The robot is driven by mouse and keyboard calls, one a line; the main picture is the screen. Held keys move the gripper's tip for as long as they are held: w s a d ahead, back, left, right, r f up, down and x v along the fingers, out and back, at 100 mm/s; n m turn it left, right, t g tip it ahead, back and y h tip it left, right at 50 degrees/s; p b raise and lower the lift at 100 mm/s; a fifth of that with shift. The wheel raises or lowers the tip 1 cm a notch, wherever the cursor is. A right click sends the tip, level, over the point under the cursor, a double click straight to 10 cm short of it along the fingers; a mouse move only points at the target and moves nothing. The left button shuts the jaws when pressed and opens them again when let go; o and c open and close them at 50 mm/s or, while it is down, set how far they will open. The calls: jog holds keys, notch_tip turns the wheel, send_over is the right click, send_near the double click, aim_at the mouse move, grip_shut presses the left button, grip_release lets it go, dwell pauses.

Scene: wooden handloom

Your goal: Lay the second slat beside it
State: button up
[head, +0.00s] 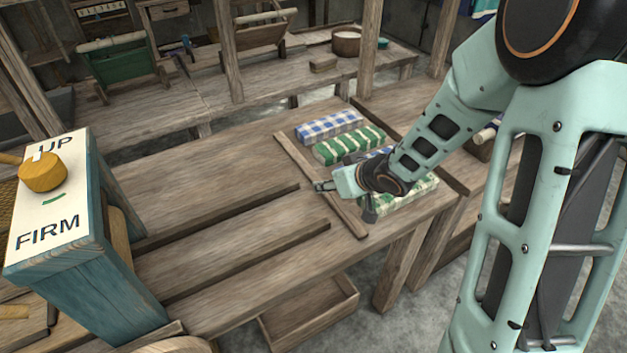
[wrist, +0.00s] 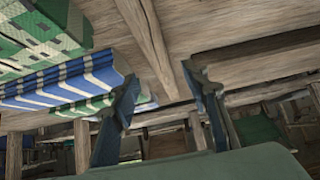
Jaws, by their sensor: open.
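My gripper (head: 320,186) is low over the table by the right end of the far slat, close to a thin wooden strip (head: 292,155). In the wrist view my gripper (wrist: 160,75) is open, its two dark fingers apart with nothing held. The thin strip (wrist: 148,38) passes between and beyond the fingers there. A plank edge (wrist: 270,42) shows by the right finger. I cannot tell whether either finger touches wood.
Patterned cloth bundles lie right of the strip: blue check (head: 328,126), green (head: 350,145) and others partly behind my arm. A teal box with a wooden knob (head: 43,172) stands at left. Upright posts (head: 228,50) rise behind.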

aim_at(313, 177)
jog(key=b+x, duration=0.2)
jog(key=x, duration=0.3)
jog(key=shift+r, duration=0.1)
grip_shut()
